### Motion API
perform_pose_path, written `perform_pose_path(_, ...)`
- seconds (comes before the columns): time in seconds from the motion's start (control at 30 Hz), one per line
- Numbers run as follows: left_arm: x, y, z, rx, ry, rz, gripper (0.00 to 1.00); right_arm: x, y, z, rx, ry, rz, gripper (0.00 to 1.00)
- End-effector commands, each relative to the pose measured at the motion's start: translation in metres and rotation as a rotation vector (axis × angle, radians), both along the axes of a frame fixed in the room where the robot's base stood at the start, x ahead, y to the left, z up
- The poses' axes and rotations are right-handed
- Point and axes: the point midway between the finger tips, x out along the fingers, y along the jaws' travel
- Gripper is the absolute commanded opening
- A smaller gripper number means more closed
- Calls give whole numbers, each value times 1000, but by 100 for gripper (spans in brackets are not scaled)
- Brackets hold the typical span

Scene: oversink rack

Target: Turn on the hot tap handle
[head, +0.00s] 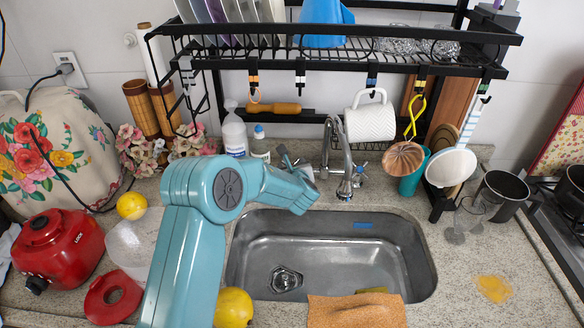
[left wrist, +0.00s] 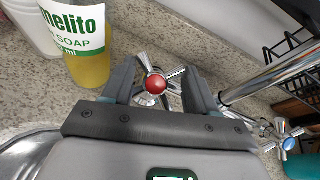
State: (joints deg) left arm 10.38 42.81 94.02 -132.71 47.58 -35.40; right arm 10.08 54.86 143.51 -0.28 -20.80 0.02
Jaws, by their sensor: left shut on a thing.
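The hot tap handle (left wrist: 156,84) is a chrome cross handle with a red centre in the left wrist view. My left gripper (left wrist: 158,88) has one dark finger on each side of it and is shut on it. In the head view my left gripper (head: 292,163) is behind the sink, left of the chrome faucet (head: 343,172). The arm and gripper hide most of the hot tap handle there. The cold tap handle (left wrist: 288,143), with a blue centre, is to the right of the spout. My right gripper is not in view.
A soap bottle (left wrist: 88,45) stands close to my left gripper. The steel sink (head: 330,262) lies in front of the faucet. A black rack (head: 340,62) with hanging utensils and a white mug (head: 370,122) is above. A red appliance (head: 58,250) stands at left.

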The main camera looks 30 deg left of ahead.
Motion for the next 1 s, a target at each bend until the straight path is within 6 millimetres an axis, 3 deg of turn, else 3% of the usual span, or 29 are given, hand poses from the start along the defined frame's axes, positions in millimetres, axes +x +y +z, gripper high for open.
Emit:
perform_pose_path(0.5, 0, -2, -9, -169, -91, 224, 27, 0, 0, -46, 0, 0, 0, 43)
perform_pose_path(1.0, 0, -1, -7, -309, -173, 423, 27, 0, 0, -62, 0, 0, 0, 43)
